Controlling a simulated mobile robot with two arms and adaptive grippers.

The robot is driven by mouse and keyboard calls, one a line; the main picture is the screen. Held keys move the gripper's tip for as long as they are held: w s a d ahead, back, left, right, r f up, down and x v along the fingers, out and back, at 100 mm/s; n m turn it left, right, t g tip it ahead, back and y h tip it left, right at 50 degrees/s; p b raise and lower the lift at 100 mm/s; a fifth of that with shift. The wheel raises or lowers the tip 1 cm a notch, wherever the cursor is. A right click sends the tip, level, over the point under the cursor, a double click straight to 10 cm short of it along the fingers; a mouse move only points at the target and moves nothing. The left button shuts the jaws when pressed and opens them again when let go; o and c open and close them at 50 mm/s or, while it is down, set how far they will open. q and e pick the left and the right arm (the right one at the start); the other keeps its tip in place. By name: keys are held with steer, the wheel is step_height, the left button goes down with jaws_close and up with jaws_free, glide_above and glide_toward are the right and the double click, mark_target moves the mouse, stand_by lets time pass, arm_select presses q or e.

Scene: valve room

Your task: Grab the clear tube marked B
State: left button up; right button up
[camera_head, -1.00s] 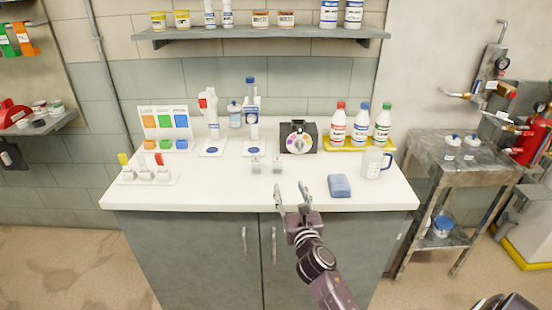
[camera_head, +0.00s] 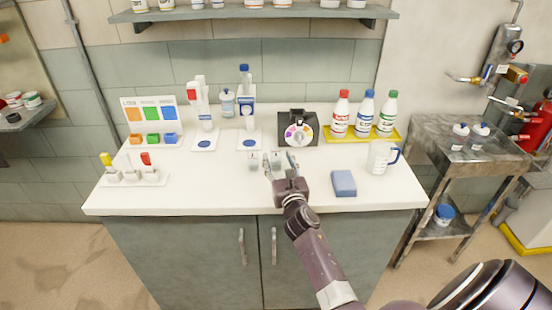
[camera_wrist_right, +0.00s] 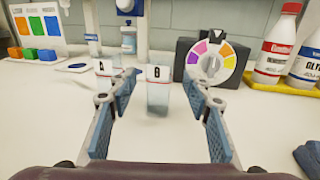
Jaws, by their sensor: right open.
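The clear tube marked B (camera_wrist_right: 158,97) stands upright on the white counter. In the head view it is the right one of two small clear tubes (camera_head: 277,159). The tube marked A (camera_wrist_right: 104,74) stands to its left, partly behind my left-hand finger in the wrist view. My right gripper (camera_head: 281,165) is open and empty, low over the counter. In the wrist view its fingertips (camera_wrist_right: 162,85) lie on either side of tube B, with a gap on both sides. Whether the tube is fully between the fingers I cannot tell. My left gripper is not in view.
Behind the tubes are a box with a colour dial (camera_head: 298,130) and a yellow tray (camera_head: 337,139) with three capped bottles. The counter front (camera_head: 220,198) is clear.

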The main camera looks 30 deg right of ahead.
mark_target(277, 158)
steer(key=shift+x, duration=1.55)
steer(key=shift+f, duration=0.1)
steer(key=c, duration=0.5)
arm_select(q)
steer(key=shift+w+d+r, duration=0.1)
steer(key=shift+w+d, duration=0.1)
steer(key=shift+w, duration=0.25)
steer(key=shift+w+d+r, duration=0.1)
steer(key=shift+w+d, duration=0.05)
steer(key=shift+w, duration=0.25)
arm_select(e)
jaws_close()
